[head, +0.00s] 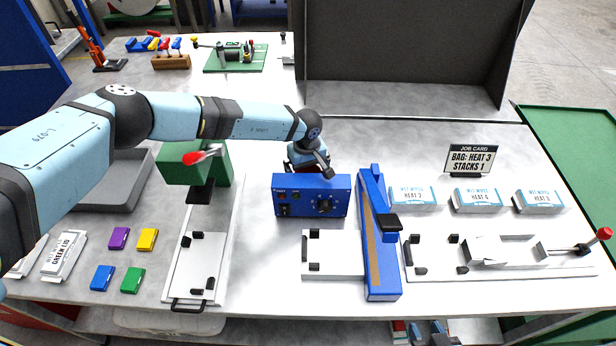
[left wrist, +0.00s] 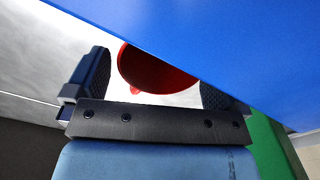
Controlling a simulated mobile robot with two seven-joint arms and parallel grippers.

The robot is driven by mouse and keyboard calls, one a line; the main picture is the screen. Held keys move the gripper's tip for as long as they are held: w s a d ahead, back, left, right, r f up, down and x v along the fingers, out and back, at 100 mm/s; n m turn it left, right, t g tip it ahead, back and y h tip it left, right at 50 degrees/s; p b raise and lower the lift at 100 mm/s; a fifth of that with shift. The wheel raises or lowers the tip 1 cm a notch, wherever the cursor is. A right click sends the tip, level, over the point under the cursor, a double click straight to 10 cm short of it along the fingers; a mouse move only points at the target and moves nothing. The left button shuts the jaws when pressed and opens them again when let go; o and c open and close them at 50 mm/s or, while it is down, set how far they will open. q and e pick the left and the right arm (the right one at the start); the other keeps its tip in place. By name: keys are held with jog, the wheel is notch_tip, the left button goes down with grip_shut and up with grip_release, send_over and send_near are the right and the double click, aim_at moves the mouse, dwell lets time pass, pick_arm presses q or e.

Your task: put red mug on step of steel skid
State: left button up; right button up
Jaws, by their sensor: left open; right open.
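The red mug (left wrist: 152,68) shows in the left wrist view as a round red shape between the two fingers of my left gripper (left wrist: 150,82). The fingers are open, with a gap between the left finger and the mug. A blue surface covers the upper part of that view and hides part of the mug and the right finger. In the head view my left gripper (head: 312,160) is behind the blue control box, mostly hidden, with a sliver of red beside it. My right gripper (head: 430,334) is open at the bottom edge, partly cut off. I cannot make out a steel skid.
The blue control box (head: 311,196) stands close in front of my left gripper. A blue sealer (head: 374,240), white fixtures, wipe packs (head: 412,197) and a job card (head: 470,160) are to the right. A dark grey panel (head: 400,50) stands behind. A green clamp (head: 200,160) is left.

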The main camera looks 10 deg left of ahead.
pick_arm(q)
jog(key=shift+f, duration=0.35)
pick_arm(e)
jog(key=shift+s, duration=0.1)
pick_arm(q)
jog(key=c, duration=1)
pick_arm(e)
jog(key=shift+f, duration=0.15)
pick_arm(q)
jog(key=shift+r, duration=0.1)
